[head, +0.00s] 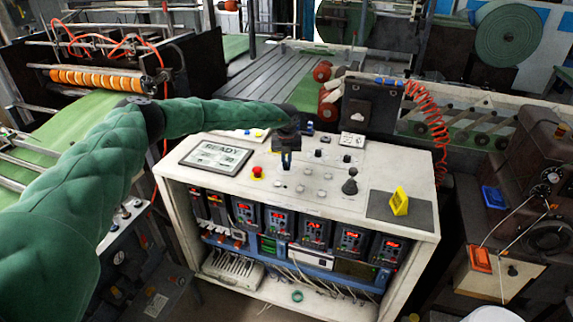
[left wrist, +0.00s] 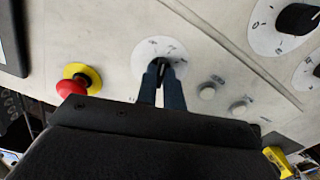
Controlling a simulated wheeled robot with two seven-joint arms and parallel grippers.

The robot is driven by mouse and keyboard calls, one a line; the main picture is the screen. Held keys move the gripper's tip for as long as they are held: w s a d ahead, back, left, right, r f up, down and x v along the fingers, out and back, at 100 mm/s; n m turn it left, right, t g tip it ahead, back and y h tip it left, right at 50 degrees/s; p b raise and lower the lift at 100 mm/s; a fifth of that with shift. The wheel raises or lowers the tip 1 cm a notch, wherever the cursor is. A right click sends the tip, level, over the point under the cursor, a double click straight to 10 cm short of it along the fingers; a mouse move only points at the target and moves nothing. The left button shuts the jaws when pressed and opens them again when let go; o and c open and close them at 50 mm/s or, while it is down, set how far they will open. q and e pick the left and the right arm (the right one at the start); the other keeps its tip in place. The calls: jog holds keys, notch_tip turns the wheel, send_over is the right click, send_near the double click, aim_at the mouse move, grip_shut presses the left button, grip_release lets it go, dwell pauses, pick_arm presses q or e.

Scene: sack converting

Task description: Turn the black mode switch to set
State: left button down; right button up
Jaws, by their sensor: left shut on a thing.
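The black mode switch (left wrist: 162,66) sits on a round pale dial plate (left wrist: 148,50) with dark marks on the console top. In the left wrist view my left gripper (left wrist: 161,72) has its two fingers closed around the switch knob. The fingers hide most of the knob, and I cannot read which mark it points at. In the head view my left gripper (head: 286,166) reaches straight down to the console top, and the switch is hidden under it. My right gripper is not in view.
A red emergency button (left wrist: 70,88) on a yellow base stands left of the gripper. More black knobs (left wrist: 298,18) sit at the upper right.

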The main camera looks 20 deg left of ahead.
pick_arm(q)
jog(key=n+b, duration=0.2)
jog(key=n, duration=0.1)
jog(key=shift+f+n, duration=0.1)
jog(key=shift+n, duration=0.3)
jog(key=shift+r+n+b, duration=0.2)
jog(key=shift+n+b, duration=0.45)
jog(key=shift+n, duration=0.35)
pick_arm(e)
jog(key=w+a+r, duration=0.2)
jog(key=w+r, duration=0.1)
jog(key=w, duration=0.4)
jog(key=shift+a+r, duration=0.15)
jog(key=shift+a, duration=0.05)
pick_arm(q)
jog(key=c, duration=1.5)
grip_release()
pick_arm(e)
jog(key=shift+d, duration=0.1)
